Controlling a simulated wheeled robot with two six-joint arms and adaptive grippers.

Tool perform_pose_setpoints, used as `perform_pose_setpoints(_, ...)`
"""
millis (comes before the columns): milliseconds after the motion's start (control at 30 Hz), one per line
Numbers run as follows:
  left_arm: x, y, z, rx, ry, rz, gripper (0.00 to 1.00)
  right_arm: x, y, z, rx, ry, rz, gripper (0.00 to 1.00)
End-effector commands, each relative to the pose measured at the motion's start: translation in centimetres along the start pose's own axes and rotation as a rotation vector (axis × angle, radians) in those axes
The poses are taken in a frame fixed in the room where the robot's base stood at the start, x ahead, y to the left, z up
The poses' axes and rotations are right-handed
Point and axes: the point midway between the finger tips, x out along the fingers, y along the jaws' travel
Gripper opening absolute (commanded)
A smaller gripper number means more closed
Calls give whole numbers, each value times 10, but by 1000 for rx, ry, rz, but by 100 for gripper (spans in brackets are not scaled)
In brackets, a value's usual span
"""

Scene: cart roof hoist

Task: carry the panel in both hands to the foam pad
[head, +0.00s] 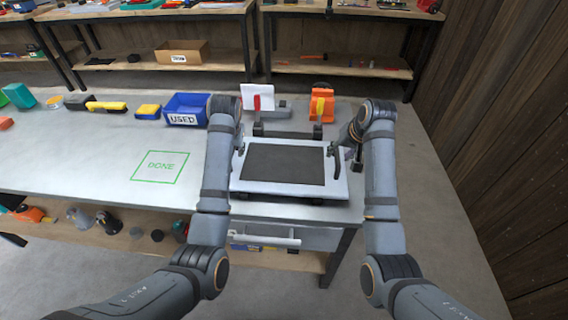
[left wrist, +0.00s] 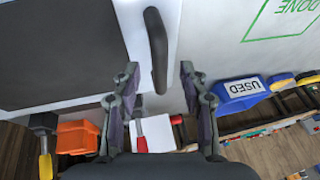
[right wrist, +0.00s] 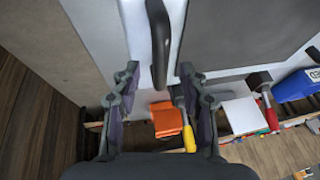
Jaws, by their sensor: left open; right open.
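The panel (head: 240,185) is a pale plate with a dark grey rectangle on top, near the table's right end. It has a black handle on each side. In the left wrist view the left handle (left wrist: 157,48) reaches between the open fingers of my left gripper (left wrist: 157,75), with gaps beside it. In the right wrist view the right handle (right wrist: 159,45) reaches likewise between the open fingers of my right gripper (right wrist: 158,75). In the head view my right gripper (head: 354,152) is beside the right handle; my left gripper is mostly hidden by its arm. I cannot make out a separate foam pad.
A green DONE outline (head: 160,167) marks clear table left of the panel. A blue USED bin (head: 186,109), a white card (head: 257,97) and an orange item (head: 322,103) stand along the back. A wooden wall (head: 500,130) is to the right.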

Motion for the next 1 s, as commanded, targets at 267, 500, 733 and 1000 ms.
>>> perform_pose_setpoints(267, 25, 0, 0, 0, 0, 0, 43, 25, 0, 0, 0, 0, 0, 43)
perform_pose_setpoints(500, 26, 0, 0, 0, 1, 0, 43, 26, 0, 0, 0, 0, 0, 43)
perform_pose_setpoints(733, 26, 0, 0, 0, 1, 0, 19, 26, 0, 0, 0, 0, 0, 19)
perform_pose_setpoints(1000, 26, 0, 0, 0, 1, 0, 0, 26, 0, 0, 0, 1, 0, 0)
